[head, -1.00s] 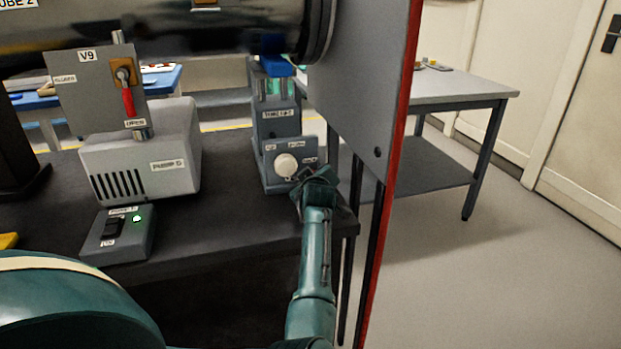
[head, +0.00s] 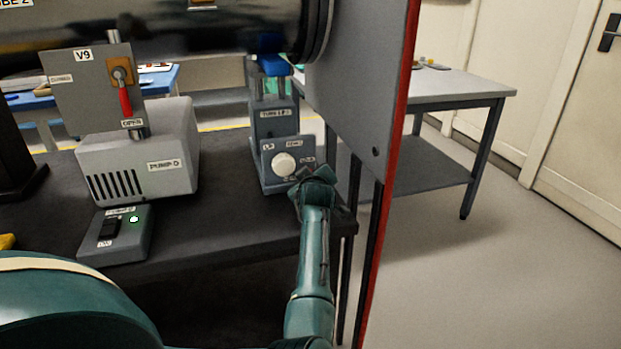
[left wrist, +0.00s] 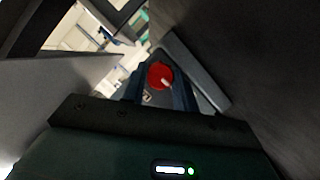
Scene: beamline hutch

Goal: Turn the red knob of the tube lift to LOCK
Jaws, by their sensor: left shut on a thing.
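The tube lift (head: 277,120) is a grey-blue unit at the back right of the dark bench. Its front plate has a white dial (head: 284,164) with small labels. The red knob (left wrist: 160,76) shows in the left wrist view, round with a pale pointer mark toward its lower right. My left gripper (left wrist: 159,92) has a finger on each side of the knob and is shut on it. In the head view my left gripper (head: 317,182) is at the right of the front plate, and the red knob cannot be seen there. The LOCK label cannot be read. My right gripper is not in view.
A grey panel with a red edge (head: 394,160) stands close right of my gripper. A large dark tube (head: 150,28) runs above the bench. A pump (head: 140,155), a switch box (head: 115,235) and valve V9's red handle (head: 125,102) are at the left.

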